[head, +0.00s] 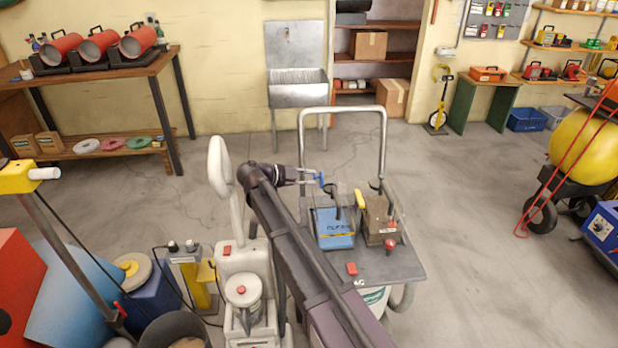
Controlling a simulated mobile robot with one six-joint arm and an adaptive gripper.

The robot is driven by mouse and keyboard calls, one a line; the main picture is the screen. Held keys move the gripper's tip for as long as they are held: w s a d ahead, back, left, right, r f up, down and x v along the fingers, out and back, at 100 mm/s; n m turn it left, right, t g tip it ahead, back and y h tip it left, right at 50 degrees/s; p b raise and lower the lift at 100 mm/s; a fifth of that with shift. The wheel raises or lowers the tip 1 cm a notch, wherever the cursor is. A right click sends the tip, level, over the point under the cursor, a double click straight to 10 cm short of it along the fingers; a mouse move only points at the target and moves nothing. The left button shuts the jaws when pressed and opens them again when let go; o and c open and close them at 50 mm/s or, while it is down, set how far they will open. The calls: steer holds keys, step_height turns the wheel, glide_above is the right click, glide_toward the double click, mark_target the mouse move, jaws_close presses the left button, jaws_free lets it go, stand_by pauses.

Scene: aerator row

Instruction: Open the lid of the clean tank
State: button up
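A blue box-shaped tank (334,228) stands on a grey wheeled cart (385,266) with a tall tube handle. Its label is too small to read; it may be the clean tank. A dark upright part rises at its top. A brown tank (381,228) stands right beside it, with a red knob at its front. My gripper (318,178) is at the end of my arm, beside the cart's handle and above and behind the blue tank in the picture. Blue shows at its tips. I cannot tell whether it touches anything or how far its fingers are apart. My arm hides part of the cart's left side.
A white upright floor machine (242,285) stands close to the left of my arm. A wheelbarrow with a yellow drum (585,145) is at the right. A workbench with red cylinders (100,72) is at the back left. The floor right of the cart is clear.

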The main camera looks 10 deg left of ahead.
steer(key=shift+o, duration=0.3)
steer(key=shift+d+r+p, duration=0.15)
steer(key=shift+r+p, duration=0.05)
steer(key=shift+p, duration=0.3)
